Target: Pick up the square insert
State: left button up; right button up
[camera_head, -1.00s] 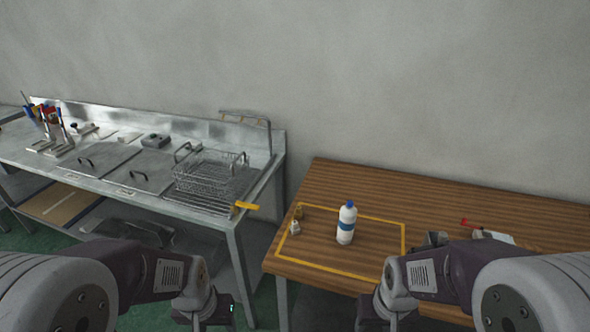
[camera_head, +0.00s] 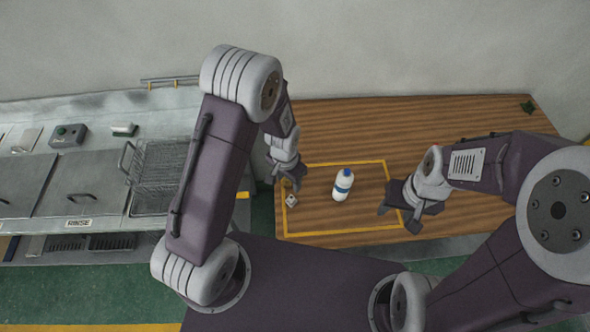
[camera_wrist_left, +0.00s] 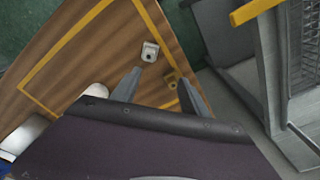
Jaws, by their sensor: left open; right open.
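I cannot tell for certain which is the square insert. My right gripper (camera_head: 401,211) is open and empty near the area's right edge.
A white bottle with a blue cap (camera_head: 343,184) stands inside the yellow outline (camera_head: 345,234). A metal bench with a wire basket (camera_head: 160,175) is left of the table (camera_head: 430,115), with a gap between. The table's back and right are mostly clear.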

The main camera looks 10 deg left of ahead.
aim_at(291, 198)
pick_arm(q)
jog(key=s, duration=0.1)
jog(key=s+d+r+p, duration=0.1)
jog(key=s+p, duration=0.1)
jog(key=shift+d+r+m+g, duration=0.2)
jog(key=shift+d+m+g, duration=0.1)
jog(key=shift+g, duration=0.1)
jog(key=shift+s+d+f, duration=0.2)
jog(key=shift+s+f, duration=0.05)
jog(key=shift+f, duration=0.1)
jog(key=f, duration=0.2)
jog(key=w+a+f, duration=0.1)
jog(key=shift+f+p, duration=0.2)
jog(key=shift+p, duration=0.15)
jog(key=shift+s+d+f, duration=0.15)
jog(key=shift+d+f, duration=0.05)
jog(key=shift+f, duration=0.1)
notch_tip(291, 198, down, 4)
jog(key=shift+r+p, duration=0.1)
jog(key=shift+p, duration=0.8)
jog(key=shift+w+f, duration=0.25)
jog(key=shift+f, duration=0.2)
jog(key=shift+s, duration=0.1)
jog(key=c, duration=0.7)
jog(key=shift+r, duration=0.1)
grip_shut()
pick_arm(e)
notch_tip(291, 198, up, 6)
jog(key=shift+s+d, duration=0.35)
jog(key=shift+d, duration=0.05)
